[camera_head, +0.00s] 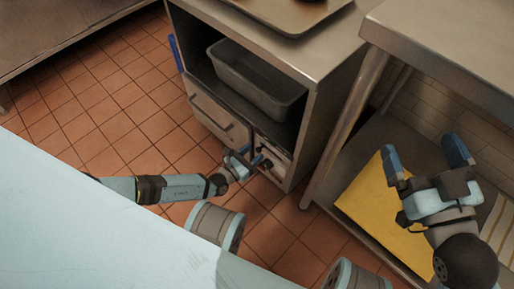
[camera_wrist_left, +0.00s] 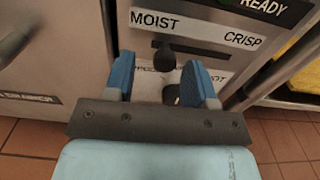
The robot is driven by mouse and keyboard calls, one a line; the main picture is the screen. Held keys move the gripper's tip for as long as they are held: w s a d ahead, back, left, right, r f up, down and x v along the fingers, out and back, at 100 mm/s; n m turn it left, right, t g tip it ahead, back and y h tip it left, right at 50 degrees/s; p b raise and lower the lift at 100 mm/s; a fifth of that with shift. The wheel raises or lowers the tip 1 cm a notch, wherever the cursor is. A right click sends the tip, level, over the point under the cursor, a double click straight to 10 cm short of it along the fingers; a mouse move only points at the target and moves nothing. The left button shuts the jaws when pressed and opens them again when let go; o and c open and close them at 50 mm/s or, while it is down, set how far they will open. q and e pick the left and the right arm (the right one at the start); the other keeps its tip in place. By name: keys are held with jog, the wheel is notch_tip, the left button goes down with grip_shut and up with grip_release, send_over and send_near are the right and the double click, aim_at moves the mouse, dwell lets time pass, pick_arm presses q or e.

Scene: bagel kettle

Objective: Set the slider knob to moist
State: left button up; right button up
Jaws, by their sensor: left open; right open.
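The slider knob (camera_wrist_left: 164,60) is a small dark knob on a grey panel in the left wrist view. It sits under the left part of a label strip that reads MOIST on the left and CRISP on the right, with a dark slot (camera_wrist_left: 205,53) running to its right. My left gripper (camera_wrist_left: 164,68) is open, its blue fingers on either side of the knob in this view; contact cannot be told. In the head view the left gripper (camera_head: 250,162) is at the cabinet's lower front panel (camera_head: 274,158). My right gripper (camera_head: 424,160) is open and empty at the right.
A drawer with a bar handle (camera_head: 211,112) is left of the panel. A grey bin (camera_head: 256,85) stands in the open shelf above. A second label and dark knob, partly hidden, lie below the slider. A yellow board (camera_head: 370,208) lies under the right table.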

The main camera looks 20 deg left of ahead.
pick_arm(q)
jog(key=p+v, duration=0.2)
jog(key=v, duration=0.9)
pick_arm(e)
jog(key=m, duration=0.1)
jog(key=s+a+m+g, duration=0.1)
jog(key=shift+s+f+m+h, duration=0.3)
jog(key=shift+f, duration=0.1)
pick_arm(q)
jog(key=shift+s+r, duration=0.1)
pick_arm(e)
jog(key=shift+f, duration=0.1)
